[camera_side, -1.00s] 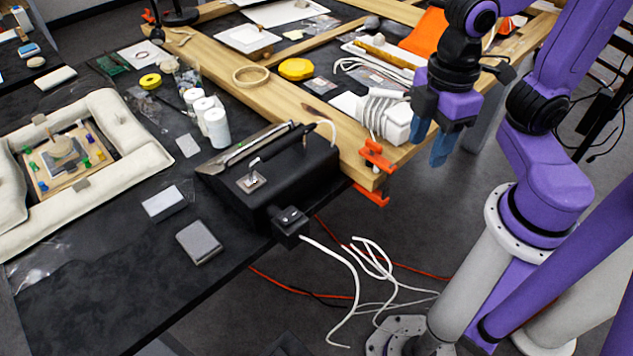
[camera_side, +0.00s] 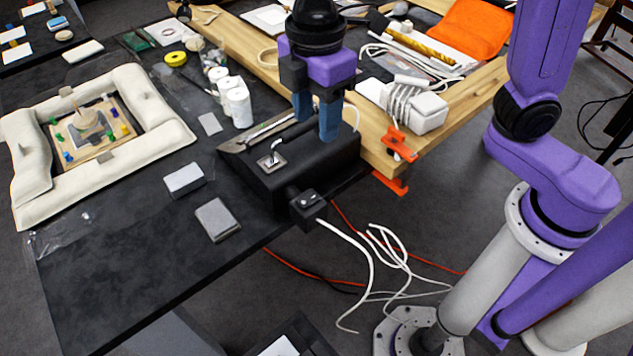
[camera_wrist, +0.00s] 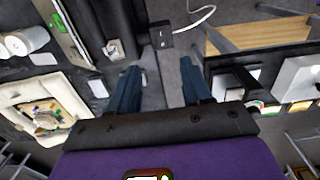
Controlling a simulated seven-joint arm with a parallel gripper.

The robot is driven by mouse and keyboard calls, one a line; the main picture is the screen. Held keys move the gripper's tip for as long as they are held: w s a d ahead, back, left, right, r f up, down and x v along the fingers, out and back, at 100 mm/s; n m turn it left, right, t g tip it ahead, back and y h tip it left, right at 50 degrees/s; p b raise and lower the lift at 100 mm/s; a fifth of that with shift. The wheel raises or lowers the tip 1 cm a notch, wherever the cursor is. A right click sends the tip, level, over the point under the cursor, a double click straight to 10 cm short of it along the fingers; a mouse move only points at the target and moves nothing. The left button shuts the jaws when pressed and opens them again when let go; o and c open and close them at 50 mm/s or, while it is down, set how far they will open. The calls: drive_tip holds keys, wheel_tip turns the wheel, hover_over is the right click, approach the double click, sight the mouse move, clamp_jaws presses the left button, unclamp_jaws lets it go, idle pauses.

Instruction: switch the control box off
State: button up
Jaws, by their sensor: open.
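The control box (camera_side: 315,165) is a black sloped box on the dark table near its front edge. On its top is a light metal plate with a small switch lever (camera_side: 272,161); the plate also shows in the wrist view (camera_wrist: 114,49). A small black box (camera_side: 308,205) with a white cable sits at its front side, also in the wrist view (camera_wrist: 160,36). I cannot tell the switch position. My gripper (camera_side: 317,118) is open and empty, with blue fingers over the back part of the box, right of the lever. Contact is unclear. In the wrist view my fingers (camera_wrist: 158,90) are spread.
A black handle or bar (camera_side: 298,130) rises along the box top beside the fingers. An orange clamp (camera_side: 399,145) and wooden frame (camera_side: 465,100) stand to the right. Grey blocks (camera_side: 217,219) and white rolls (camera_side: 238,106) lie left.

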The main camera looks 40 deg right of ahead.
sight(317, 197)
wheel_tip(317, 197, down, 16)
idle(0.5)
